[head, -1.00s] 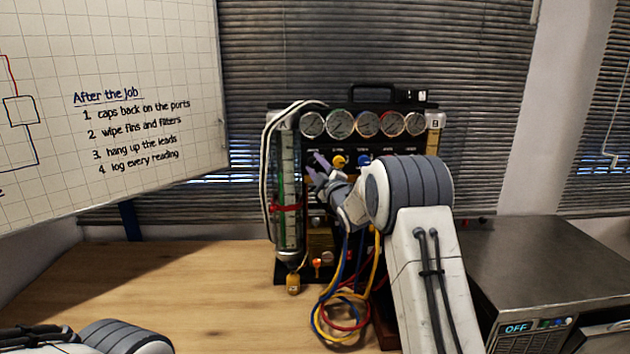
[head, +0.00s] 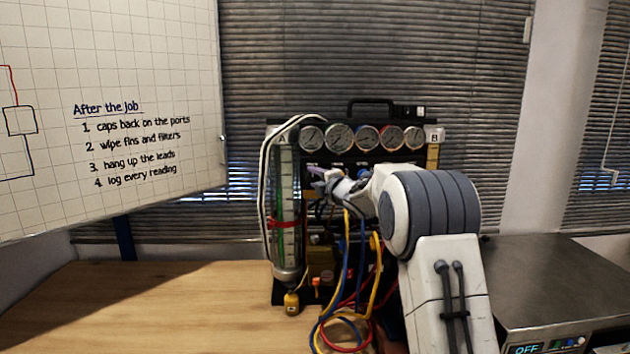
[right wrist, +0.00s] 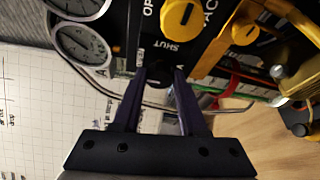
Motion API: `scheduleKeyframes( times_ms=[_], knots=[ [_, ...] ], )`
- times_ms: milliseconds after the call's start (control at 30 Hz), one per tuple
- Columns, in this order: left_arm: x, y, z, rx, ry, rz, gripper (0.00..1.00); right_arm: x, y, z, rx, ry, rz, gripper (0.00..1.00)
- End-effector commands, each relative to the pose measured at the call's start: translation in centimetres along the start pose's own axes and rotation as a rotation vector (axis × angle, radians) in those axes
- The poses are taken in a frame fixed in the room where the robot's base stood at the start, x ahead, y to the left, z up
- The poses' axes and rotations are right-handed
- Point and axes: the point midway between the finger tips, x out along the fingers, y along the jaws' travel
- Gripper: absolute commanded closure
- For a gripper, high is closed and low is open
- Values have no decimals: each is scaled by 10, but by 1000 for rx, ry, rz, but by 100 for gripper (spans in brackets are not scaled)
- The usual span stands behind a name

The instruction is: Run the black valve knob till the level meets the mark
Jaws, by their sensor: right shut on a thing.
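My right gripper (head: 317,171) is at the upper left of the gauge rig's panel. In the right wrist view its two purple fingers (right wrist: 159,82) are shut on the small black valve knob (right wrist: 160,70), beside the lettering SHUT. The fingers and arm hide the knob in the head view. The upright level tube (head: 288,245), under the letter A, stands at the rig's left side and shows a green strip. A red band (head: 284,224) crosses it as a mark. I cannot tell exactly where the level stands. My left gripper is out of view.
Gauges (head: 340,137) line the rig's top. Yellow knobs (right wrist: 180,14) sit close to my right fingers. Blue, red and yellow hoses (head: 348,270) hang below my right arm. A metal unit (head: 540,275) stands right; the wooden bench (head: 160,300) is clear left.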

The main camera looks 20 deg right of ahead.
Motion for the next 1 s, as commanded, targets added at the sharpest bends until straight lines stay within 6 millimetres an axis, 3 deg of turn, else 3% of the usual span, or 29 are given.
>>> scheduleKeyframes(
  times_ms=[500, 533, 600, 1000],
  knots=[
    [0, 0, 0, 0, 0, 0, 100, 0, 0, -1, -19, 2, -6, 100],
    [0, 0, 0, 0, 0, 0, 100, 0, 0, -1, -19, 3, -6, 50],
    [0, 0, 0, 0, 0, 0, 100, 0, 0, -1, -18, 2, -6, 28],
    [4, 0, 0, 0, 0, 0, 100, -6, 0, 0, -17, 0, -6, 28]
  ],
)
